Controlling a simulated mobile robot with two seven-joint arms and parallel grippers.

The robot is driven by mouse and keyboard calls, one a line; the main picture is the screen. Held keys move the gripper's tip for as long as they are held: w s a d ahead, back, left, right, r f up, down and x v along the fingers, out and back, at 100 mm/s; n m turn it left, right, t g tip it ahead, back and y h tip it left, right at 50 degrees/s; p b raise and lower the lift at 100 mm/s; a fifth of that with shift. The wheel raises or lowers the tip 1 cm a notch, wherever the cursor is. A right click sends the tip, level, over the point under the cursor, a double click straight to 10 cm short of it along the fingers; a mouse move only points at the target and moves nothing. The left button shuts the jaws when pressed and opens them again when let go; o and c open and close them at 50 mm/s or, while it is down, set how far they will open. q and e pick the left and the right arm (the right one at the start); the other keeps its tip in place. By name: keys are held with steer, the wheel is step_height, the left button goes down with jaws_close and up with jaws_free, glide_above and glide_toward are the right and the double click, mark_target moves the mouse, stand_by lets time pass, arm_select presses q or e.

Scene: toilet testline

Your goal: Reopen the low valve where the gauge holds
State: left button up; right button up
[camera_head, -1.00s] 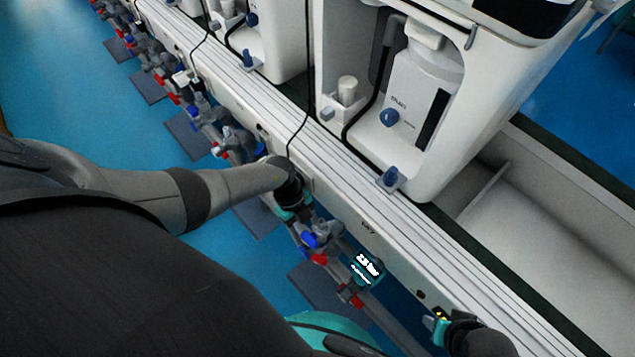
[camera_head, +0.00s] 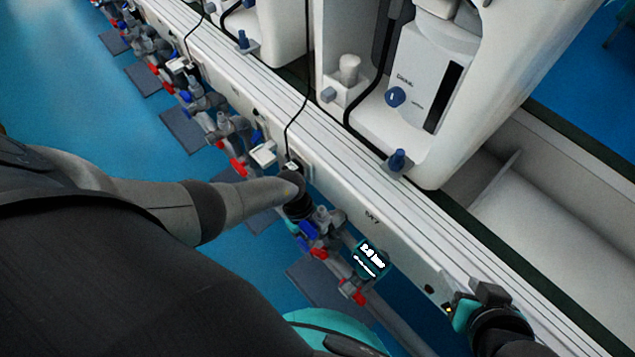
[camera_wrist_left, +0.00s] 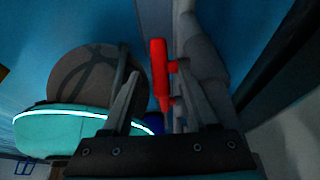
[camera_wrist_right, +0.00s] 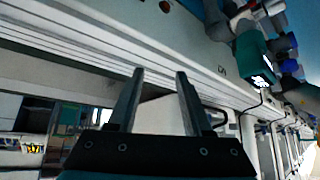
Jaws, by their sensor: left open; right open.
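The teal gauge (camera_head: 370,259) with a lit display sits on the pipe run below the bench edge. Its digits are too blurred to read surely. A low red valve handle (camera_head: 360,297) is just below it. Another red handle (camera_head: 318,253) and a blue handle (camera_head: 307,231) lie to its upper left. My left gripper (camera_wrist_left: 160,95) is open; in its wrist view a red handle (camera_wrist_left: 160,68) shows between and beyond the fingertips, contact unclear. Its fingers are hidden in the head view. My right gripper (camera_wrist_right: 155,75) is open and empty by the bench front; the gauge also shows there (camera_wrist_right: 254,58).
The white bench rail (camera_head: 400,225) runs diagonally beside the pipes, with a toilet unit (camera_head: 430,90) on it. More pipes and valves (camera_head: 190,95) continue to the upper left. A black cable (camera_head: 308,80) hangs over the rail. Blue floor at left is open.

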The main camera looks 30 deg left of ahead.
arm_select(q)
steer(key=shift+s+d+f+b, duration=0.1)
steer(key=shift+d+f+b, duration=0.1)
steer(key=shift+f+b, duration=0.25)
steer(key=shift+d+f, duration=0.15)
steer(key=shift+f, duration=0.25)
arm_select(e)
steer(key=shift+w+a+t+y, duration=0.35)
steer(key=shift+w+a+t, duration=0.2)
steer(key=shift+a, duration=0.25)
steer(key=shift+w+a+t+y, duration=0.35)
steer(key=shift+w+a+t, duration=0.1)
steer(key=shift+a+t, duration=0.25)
arm_select(q)
steer(key=shift+c, duration=0.2)
jaws_close()
